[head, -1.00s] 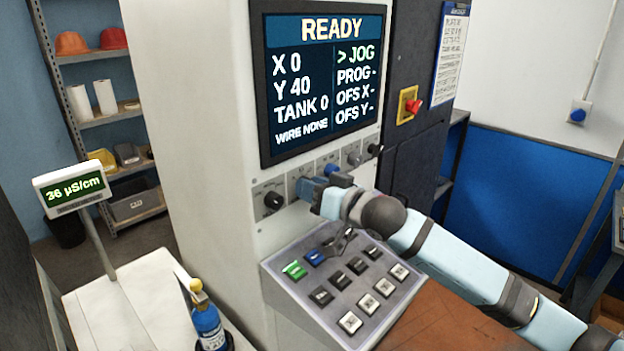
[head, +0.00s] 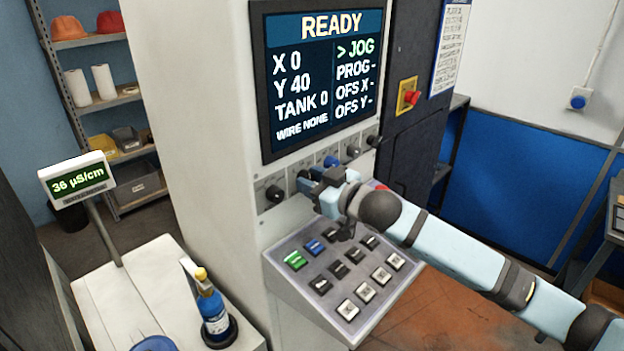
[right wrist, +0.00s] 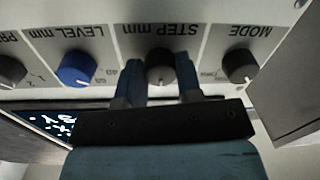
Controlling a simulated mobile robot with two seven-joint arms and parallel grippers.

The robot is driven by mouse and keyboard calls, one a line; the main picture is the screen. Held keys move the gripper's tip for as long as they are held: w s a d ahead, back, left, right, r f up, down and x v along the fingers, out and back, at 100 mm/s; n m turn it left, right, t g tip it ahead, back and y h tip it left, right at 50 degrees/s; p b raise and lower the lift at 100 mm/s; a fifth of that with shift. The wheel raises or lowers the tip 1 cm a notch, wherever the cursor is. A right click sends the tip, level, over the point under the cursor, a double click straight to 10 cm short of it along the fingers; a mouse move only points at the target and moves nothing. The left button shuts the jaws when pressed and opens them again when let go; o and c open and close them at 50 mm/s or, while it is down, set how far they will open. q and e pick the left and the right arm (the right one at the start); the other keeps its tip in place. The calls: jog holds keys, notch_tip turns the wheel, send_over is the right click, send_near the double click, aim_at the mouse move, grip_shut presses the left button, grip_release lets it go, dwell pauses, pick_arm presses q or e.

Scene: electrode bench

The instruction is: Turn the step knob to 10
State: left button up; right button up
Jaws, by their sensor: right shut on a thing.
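The step knob (right wrist: 160,68) is a dark round knob under the label "STEP mm", which appears upside down in the right wrist view. My right gripper (right wrist: 159,74) has one finger on each side of this knob and is shut on it. In the head view my right gripper (head: 306,181) reaches the knob row below the screen and hides the step knob. The fingers cover most of the step scale, so I cannot read its setting. My left gripper is not in view.
The mode knob (right wrist: 239,66) and blue level knob (right wrist: 76,68) flank the step knob closely. The screen (head: 322,78) reads READY, X 0, Y 40. A sloped keypad (head: 340,272) lies below my right arm. A red emergency button (head: 411,97) sits farther right.

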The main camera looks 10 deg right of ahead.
jog(key=o, duration=0.9)
jog(key=shift+o, duration=0.2)
jog(key=b+v, duration=0.2)
jog(key=v, duration=1.2)
jog(key=shift+b, duration=0.3)
jog(key=shift+a, duration=0.1)
